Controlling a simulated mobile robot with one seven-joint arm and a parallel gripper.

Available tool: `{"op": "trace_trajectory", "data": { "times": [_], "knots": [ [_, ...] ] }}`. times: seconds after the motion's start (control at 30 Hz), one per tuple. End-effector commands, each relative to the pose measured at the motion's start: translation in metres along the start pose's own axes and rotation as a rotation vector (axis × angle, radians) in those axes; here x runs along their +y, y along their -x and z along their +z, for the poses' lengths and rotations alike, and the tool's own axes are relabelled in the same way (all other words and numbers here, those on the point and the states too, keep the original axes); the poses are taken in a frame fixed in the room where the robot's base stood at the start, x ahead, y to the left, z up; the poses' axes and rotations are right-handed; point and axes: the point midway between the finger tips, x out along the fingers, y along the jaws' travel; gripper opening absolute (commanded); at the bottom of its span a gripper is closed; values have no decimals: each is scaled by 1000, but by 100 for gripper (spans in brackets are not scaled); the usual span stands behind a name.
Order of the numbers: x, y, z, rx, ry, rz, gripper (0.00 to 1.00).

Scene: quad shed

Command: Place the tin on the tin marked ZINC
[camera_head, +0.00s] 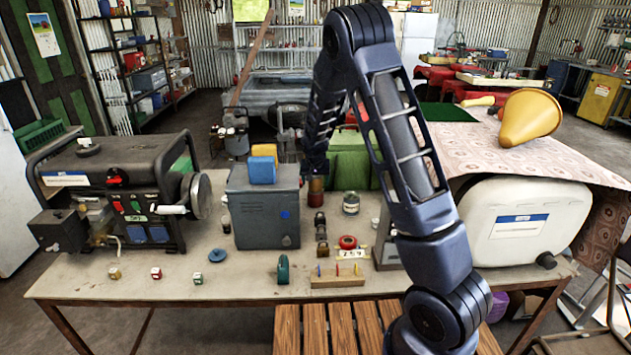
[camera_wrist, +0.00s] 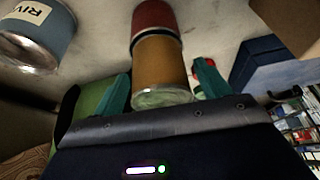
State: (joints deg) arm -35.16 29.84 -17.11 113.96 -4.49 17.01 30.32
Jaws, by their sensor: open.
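An orange-brown tin (camera_wrist: 160,70) is between the two teal fingers of my gripper (camera_wrist: 163,82) in the wrist view. The fingers are open, with a visible gap on the right side. The orange-brown tin lines up end to end with a red tin (camera_wrist: 158,14), and in the head view it appears stacked on top of that red tin (camera_head: 315,199). A blue-grey tin (camera_wrist: 38,38) with a label starting "RIV" stands apart on the left of the wrist view. No label reading ZINC is legible. My gripper in the head view (camera_head: 315,165) is above the stack, partly hidden by my arm.
A grey box (camera_head: 262,212) with blue and yellow items on it stands left of the stack. Small items and a pegged wooden block (camera_head: 337,281) lie in front.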

Motion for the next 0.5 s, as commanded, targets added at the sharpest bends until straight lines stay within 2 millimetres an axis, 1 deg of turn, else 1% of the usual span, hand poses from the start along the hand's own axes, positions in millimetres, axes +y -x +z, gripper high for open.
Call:
{"op": "trace_trajectory", "data": {
  "times": [0.13, 0.23, 0.37, 0.5],
  "knots": [
    [0, 4, -2, 1, 0, -1, 76],
    [0, 13, -2, 2, 0, -1, 76],
    [-1, 33, -1, 2, 1, -2, 76],
    [-1, 58, -2, 3, 1, -2, 76]
  ]
}}
